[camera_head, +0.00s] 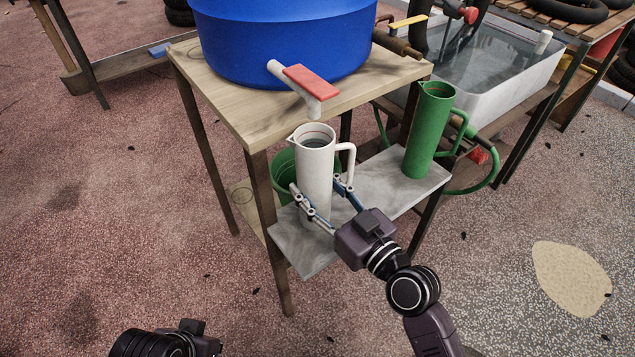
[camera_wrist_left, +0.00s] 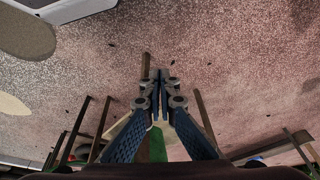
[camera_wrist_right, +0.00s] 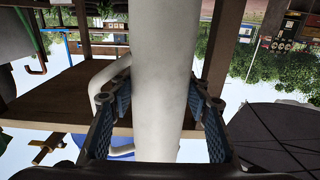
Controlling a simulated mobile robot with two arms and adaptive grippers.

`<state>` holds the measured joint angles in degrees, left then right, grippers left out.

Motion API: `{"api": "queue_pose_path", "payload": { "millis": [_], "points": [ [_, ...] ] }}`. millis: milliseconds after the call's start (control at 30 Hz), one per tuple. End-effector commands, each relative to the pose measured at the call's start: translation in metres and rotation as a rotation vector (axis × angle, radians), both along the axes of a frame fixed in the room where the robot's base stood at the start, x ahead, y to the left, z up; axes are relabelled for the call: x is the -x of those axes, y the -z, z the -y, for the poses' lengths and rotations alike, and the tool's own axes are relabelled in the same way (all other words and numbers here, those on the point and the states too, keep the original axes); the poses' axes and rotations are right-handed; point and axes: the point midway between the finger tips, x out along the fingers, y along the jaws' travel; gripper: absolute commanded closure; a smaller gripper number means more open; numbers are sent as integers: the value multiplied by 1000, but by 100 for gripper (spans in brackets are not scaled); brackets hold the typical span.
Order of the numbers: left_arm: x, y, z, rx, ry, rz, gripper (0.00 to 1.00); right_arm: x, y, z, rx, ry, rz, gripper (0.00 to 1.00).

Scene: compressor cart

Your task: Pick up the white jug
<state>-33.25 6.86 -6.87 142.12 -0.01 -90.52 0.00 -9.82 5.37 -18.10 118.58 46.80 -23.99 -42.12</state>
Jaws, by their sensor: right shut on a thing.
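The white jug (camera_head: 316,165) stands upright on a grey shelf (camera_head: 375,186), under the tap of the blue barrel. Its handle is on its right side. My right gripper (camera_head: 322,200) is around the lower body of the jug with one finger on each side, shut on it. In the right wrist view the jug (camera_wrist_right: 165,70) fills the middle between the two fingers (camera_wrist_right: 162,102). The jug's base is partly hidden by the fingers. My left gripper shows in the left wrist view (camera_wrist_left: 160,76) with its fingertips together and nothing between them.
A blue barrel (camera_head: 280,40) with a red-handled tap (camera_head: 308,82) sits on the wooden table (camera_head: 215,88) just above the jug. A green jug (camera_head: 429,130) stands right on the shelf. A green bucket (camera_head: 285,175) is behind the white jug. A water trough (camera_head: 500,65) stands back right.

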Motion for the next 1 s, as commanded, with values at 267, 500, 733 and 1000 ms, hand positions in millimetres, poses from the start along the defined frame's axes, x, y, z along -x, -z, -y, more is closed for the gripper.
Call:
{"api": "queue_pose_path", "payload": {
  "millis": [267, 500, 733, 1000],
  "points": [
    [0, 0, 0, 0, 0, 0, 100, 0, -4, 0, -2, 1, 5, 100],
    [-1, 5, 0, -1, 1, -5, 100, 0, -9, 0, -4, 1, 6, 100],
    [-5, 16, 0, -2, 2, -8, 100, -1, -17, 0, -2, 1, 7, 100],
    [-11, 25, 1, -3, 2, -9, 100, 11, -17, 8, 0, 1, 5, 100]
  ]
}}
